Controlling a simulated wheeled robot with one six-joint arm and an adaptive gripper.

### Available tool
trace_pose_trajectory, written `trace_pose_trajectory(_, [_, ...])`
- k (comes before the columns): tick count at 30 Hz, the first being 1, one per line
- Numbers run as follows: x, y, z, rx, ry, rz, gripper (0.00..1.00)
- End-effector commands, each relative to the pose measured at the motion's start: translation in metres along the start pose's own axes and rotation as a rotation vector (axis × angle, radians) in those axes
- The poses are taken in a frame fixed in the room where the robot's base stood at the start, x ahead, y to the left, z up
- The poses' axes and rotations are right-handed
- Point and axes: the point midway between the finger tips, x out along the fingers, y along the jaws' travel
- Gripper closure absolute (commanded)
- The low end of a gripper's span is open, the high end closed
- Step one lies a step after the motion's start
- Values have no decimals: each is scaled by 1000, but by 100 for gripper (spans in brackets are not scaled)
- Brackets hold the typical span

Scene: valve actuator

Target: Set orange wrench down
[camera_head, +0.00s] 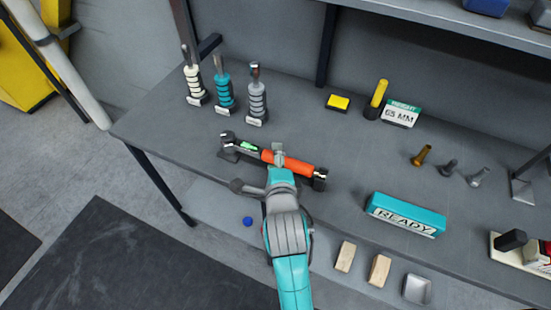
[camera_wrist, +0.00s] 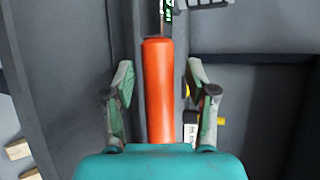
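The orange wrench (camera_head: 292,162) lies across the grey bench near its front edge, with black blocks at its two ends. Its dark head end, with a small green display (camera_head: 248,146), points left. In the wrist view the orange handle (camera_wrist: 158,90) runs upright through the middle, and the green display shows at the top. My gripper (camera_head: 279,158) is over the handle. In the wrist view my gripper (camera_wrist: 160,78) is open, one finger on each side of the handle, with visible gaps on both sides. The handle's lower end is hidden by my gripper body.
Three ribbed-handled tools (camera_head: 224,93) stand at the back left. A teal READY block (camera_head: 404,214) sits to the right. A yellow cylinder (camera_head: 378,95) and a 65 MM sign (camera_head: 400,114) stand behind. Wooden blocks (camera_head: 345,257) lie below the bench's front edge.

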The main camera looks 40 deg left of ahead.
Motion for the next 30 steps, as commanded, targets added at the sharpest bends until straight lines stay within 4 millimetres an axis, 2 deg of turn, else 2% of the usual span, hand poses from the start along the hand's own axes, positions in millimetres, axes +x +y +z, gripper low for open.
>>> trace_pose_trajectory(11, [-5,2,0,-1,1,4,40])
trace_pose_trajectory(14, [-17,2,0,-1,0,2,40])
trace_pose_trajectory(24, [-83,2,0,0,0,3,40])
trace_pose_trajectory(30, [-110,1,0,0,0,2,40])
